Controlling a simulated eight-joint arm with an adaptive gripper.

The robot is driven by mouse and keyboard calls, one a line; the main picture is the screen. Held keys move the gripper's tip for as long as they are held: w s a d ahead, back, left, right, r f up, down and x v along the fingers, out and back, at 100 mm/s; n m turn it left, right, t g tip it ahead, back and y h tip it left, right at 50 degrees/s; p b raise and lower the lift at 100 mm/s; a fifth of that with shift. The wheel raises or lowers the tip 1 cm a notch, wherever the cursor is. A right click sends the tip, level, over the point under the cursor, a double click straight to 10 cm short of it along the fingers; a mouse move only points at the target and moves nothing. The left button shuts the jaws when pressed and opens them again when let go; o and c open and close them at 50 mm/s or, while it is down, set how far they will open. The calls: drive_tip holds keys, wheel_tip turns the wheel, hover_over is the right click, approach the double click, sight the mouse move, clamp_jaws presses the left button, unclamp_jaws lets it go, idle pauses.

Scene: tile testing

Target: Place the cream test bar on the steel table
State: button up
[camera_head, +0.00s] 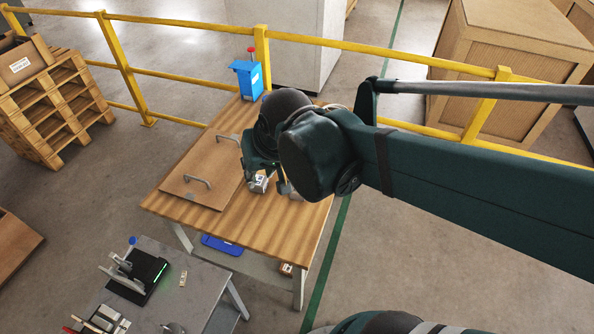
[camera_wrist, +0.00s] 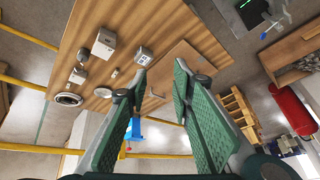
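A small cream piece (camera_head: 183,278), which looks like the cream test bar, lies flat on the grey steel table (camera_head: 212,283) at lower left in the head view. It is too small to be sure of. My gripper (camera_head: 266,186) is over the wooden table, well to the upper right of that piece. In the wrist view my gripper (camera_wrist: 158,76) has its green fingers spread with nothing between them. The steel table shows only at the top right edge there, and I cannot make out the cream piece in that view.
A black device with a green light (camera_head: 138,276) stands on the steel table beside the cream piece. Yellow railing (camera_head: 180,75) runs behind.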

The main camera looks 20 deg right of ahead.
drive_tip(key=s+d+r+n+t, duration=0.1)
drive_tip(key=s+d+r, duration=0.1)
drive_tip(key=s+d, duration=0.4)
drive_tip(key=shift+d+r+t+h, duration=0.35)
drive_tip(key=shift+d+t+h, duration=0.05)
drive_tip(key=shift+d, duration=0.25)
drive_tip(key=shift+s, duration=0.1)
